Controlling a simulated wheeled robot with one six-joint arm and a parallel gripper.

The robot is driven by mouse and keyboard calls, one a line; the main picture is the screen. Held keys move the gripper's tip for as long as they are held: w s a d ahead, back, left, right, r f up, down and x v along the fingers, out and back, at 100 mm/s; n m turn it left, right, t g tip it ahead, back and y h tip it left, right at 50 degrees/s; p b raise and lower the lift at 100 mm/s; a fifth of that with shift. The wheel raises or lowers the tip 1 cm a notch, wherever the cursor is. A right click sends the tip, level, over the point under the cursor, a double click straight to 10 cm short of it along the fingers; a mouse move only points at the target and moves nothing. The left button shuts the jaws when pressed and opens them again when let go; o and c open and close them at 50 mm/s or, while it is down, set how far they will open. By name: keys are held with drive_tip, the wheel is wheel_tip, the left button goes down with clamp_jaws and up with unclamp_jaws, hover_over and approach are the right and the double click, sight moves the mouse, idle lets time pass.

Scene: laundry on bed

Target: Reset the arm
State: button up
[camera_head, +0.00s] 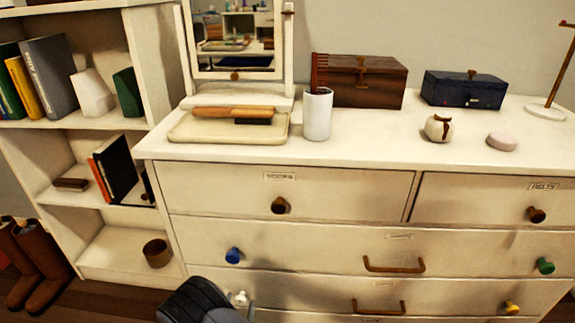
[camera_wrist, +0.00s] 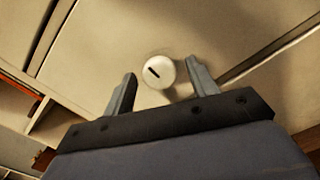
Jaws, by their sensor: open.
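My gripper (camera_wrist: 160,69) is open in the wrist view, its two grey fingers apart with nothing shut between them. A round white knob (camera_wrist: 158,72) with a dark slot shows between the fingertips; I cannot tell how far beyond them it is. In the head view, the dark end of my arm is at the bottom, left of centre, in front of the lower drawers. A pale knob (camera_head: 240,298) shows right beside it. The fingers are mostly hidden in that view.
A white dresser (camera_head: 330,240) with several drawers fills the front. Its top holds a mirror (camera_head: 235,75), a tray (camera_head: 190,131), a white cup (camera_head: 317,114) and boxes. A bookshelf (camera_head: 105,240) and brown boots (camera_head: 38,262) stand at the left.

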drive_tip(key=shift+n+p, duration=0.8)
drive_tip(key=shift+n, duration=0.7)
drive_tip(key=shift+r, duration=0.1)
